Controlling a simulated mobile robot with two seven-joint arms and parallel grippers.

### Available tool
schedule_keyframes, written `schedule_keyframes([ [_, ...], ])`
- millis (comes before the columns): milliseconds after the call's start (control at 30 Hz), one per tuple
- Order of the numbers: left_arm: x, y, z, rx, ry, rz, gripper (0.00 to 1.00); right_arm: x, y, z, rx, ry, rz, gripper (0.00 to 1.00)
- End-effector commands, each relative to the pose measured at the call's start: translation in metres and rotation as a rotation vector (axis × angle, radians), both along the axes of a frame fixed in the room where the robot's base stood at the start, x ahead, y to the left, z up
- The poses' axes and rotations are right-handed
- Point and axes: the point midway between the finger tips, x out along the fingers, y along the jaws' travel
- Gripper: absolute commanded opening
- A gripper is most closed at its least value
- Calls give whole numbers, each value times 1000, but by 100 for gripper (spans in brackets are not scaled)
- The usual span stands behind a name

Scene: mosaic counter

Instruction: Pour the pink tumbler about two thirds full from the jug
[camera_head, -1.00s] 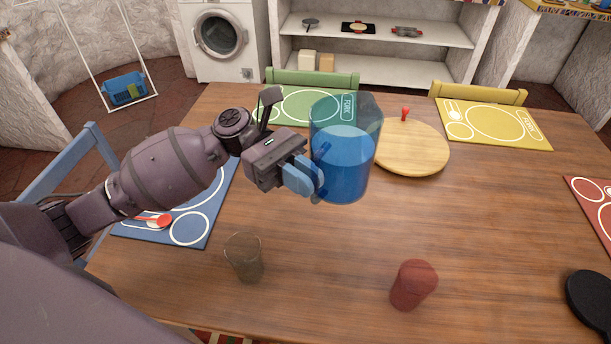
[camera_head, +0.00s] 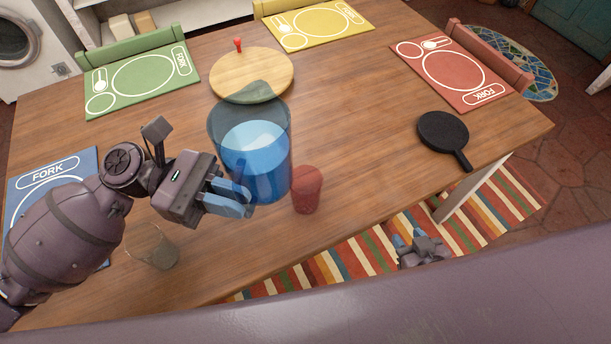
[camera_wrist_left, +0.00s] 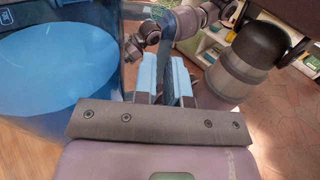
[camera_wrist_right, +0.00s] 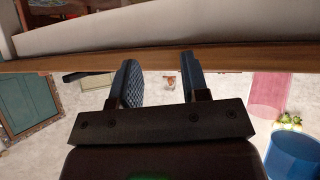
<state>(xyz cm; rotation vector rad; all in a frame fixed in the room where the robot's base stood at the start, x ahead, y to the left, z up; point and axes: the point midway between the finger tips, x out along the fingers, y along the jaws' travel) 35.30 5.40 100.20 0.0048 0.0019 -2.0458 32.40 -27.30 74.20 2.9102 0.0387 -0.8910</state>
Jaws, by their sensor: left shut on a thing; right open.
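The translucent blue jug (camera_head: 262,185), with blue liquid inside, looks upright in the head view. My left gripper (camera_head: 236,197) is shut on the jug's handle; the jug also fills the left side of the left wrist view (camera_wrist_left: 62,80). The jug seems held above the table, close to the pink tumbler. The pink tumbler (camera_head: 307,190) stands upright on the table just right of the jug; its contents cannot be made out. It appears upside down in the right wrist view (camera_wrist_right: 270,95). My right gripper (camera_head: 420,243) is open and empty, beyond the table's near edge.
A clear glass (camera_head: 152,247) stands left of the tumbler, near my left forearm. A round wooden board (camera_head: 278,75) lies behind the jug. A black pan (camera_head: 443,132) lies to the right. The wooden table between tumbler and pan is clear.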

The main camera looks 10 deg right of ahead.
Motion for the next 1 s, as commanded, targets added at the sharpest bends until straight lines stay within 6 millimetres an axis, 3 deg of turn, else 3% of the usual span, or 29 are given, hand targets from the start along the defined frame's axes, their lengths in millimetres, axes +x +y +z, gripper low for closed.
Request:
schedule_keyframes([
  [200, -49, -47, -2, -6, -7, 1, 0, -7, -3, -2, -5, 16, -2, 42],
  [367, -68, -67, -5, -4, -6, 35, 0, -6, -3, -2, -5, 13, -2, 42],
  [1000, -61, -77, -3, 0, -8, 140, 0, -4, 1, -4, 7, 11, -10, 42],
])
